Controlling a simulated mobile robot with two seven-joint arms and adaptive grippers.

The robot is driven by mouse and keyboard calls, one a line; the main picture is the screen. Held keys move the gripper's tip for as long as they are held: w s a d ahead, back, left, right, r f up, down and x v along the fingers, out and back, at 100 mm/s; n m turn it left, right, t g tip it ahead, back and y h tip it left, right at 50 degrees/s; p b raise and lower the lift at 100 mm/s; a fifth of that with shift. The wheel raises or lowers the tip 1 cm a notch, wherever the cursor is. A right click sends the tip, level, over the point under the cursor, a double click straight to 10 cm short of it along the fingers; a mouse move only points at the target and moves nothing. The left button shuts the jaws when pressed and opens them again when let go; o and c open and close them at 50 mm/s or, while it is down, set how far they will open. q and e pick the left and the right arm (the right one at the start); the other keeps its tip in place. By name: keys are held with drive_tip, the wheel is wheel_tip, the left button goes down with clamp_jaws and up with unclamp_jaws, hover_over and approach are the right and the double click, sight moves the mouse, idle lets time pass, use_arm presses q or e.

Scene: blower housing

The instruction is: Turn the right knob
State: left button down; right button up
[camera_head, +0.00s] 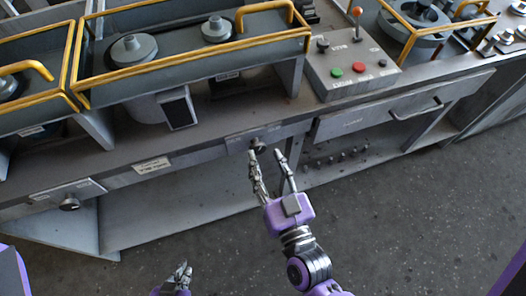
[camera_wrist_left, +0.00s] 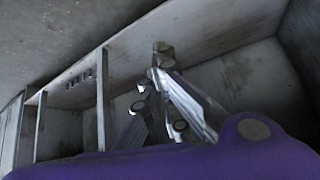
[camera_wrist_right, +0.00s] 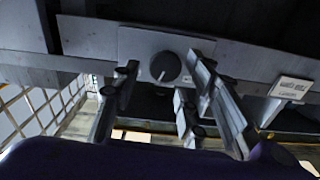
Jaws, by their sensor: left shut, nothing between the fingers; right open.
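The right knob (camera_head: 258,145) is a dark round knob on a grey plate on the front edge of the bench. In the right wrist view the knob (camera_wrist_right: 165,66) faces me, with a pale mark on its lower part. My right gripper (camera_head: 266,156) is open just in front of it. In the right wrist view its fingertips (camera_wrist_right: 163,72) appear on either side of the knob, with visible gaps. My left gripper (camera_head: 183,268) is shut and empty, low in the head view and well away from the knob. Its closed fingers also show in the left wrist view (camera_wrist_left: 160,52).
A second dark knob (camera_head: 69,203) sits on the bench front at the left. A control box (camera_head: 350,75) with green and red buttons and an orange-topped lever stands above right. A drawer (camera_head: 395,108) with a handle is to the right. The floor in front is clear.

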sight(262, 150)
drive_tip(key=shift+x, duration=1.55)
use_arm(q)
drive_tip(key=shift+s+d+f, duration=0.1)
drive_tip(key=shift+s, duration=0.35)
drive_tip(key=shift+w, duration=0.1)
use_arm(e)
drive_tip(key=shift+c, duration=0.5)
clamp_jaws()
use_arm(q)
drive_tip(key=shift+w+r, duration=0.1)
drive_tip(key=shift+r, duration=0.2)
use_arm(e)
drive_tip(key=shift+d, duration=0.1)
